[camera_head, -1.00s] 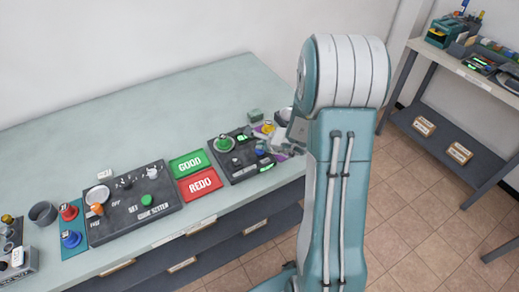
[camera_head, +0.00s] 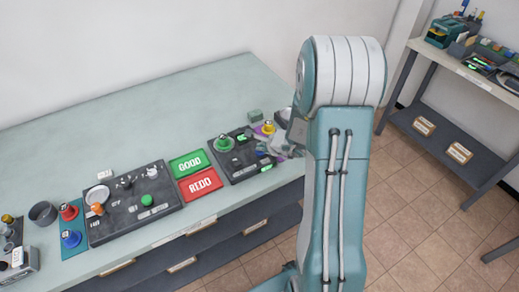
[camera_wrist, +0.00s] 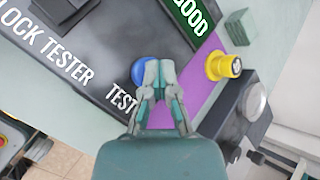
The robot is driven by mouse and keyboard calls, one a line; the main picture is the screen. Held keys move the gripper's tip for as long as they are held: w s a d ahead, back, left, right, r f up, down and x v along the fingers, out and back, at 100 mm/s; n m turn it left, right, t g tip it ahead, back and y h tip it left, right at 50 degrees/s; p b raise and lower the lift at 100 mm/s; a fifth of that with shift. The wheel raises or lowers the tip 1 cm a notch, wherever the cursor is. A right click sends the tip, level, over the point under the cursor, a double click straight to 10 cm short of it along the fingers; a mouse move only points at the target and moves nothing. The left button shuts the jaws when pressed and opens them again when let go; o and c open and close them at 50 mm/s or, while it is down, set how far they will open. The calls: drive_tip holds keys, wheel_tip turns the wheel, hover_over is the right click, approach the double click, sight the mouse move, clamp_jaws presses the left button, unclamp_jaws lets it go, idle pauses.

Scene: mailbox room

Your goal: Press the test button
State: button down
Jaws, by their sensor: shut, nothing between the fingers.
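The dark tester board (camera_wrist: 75,55) carries the words LOCK TESTER and TEST in the wrist view. A round blue button (camera_wrist: 141,72) sits by the TEST label at the board's edge. My gripper (camera_wrist: 157,70) is shut, with its fingertips at the button's right side, covering part of it. I cannot tell whether they touch it. In the head view, the tester board (camera_head: 238,168) is on the bench and my gripper (camera_head: 270,148) is over its right side.
A yellow knob-like object (camera_wrist: 222,66) stands on a purple mat (camera_wrist: 193,72) close to the fingers. The bench behind is clear (camera_head: 150,110).

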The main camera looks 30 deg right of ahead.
drive_tip(key=shift+r, duration=0.9)
drive_tip(key=shift+r, duration=0.1)
drive_tip(key=shift+r, duration=2.45)
